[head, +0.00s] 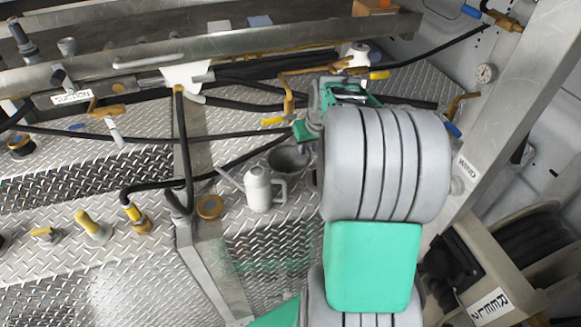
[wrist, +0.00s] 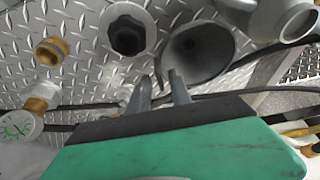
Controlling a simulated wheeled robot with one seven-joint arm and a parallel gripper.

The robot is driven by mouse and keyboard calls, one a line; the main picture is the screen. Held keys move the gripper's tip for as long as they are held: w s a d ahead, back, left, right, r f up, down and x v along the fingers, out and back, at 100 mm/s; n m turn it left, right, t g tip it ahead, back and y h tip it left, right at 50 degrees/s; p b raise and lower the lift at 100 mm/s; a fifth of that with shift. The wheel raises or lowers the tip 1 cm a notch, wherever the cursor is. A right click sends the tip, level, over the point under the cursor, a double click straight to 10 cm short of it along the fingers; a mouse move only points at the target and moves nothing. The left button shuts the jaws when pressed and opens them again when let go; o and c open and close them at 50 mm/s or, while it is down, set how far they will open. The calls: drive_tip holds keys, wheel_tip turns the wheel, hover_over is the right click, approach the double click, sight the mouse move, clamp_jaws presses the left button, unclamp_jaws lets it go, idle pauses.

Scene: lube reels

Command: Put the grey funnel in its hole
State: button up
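The grey funnel (head: 288,160) shows in the head view behind and right of a white can, its wide mouth up. In the wrist view the funnel (wrist: 203,50) lies just beyond my fingers, its dark inside facing the camera. My gripper (wrist: 159,77) has its two fingers apart. The right fingertip overlaps the funnel's near rim, and a thin part of the rim edge shows between the fingers. I cannot tell whether either finger touches it. In the head view my arm hides most of the gripper. I cannot tell which opening is the funnel's hole.
The white can (head: 258,190) stands close beside the funnel. A brass ring (head: 209,207) and yellow-capped fittings (head: 93,225) are on the diamond-plate panel. Black hoses cross behind, below a metal rail (head: 160,62). A steel post (head: 530,85) stands at the right.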

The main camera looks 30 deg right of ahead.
clamp_jaws()
idle(1.1)
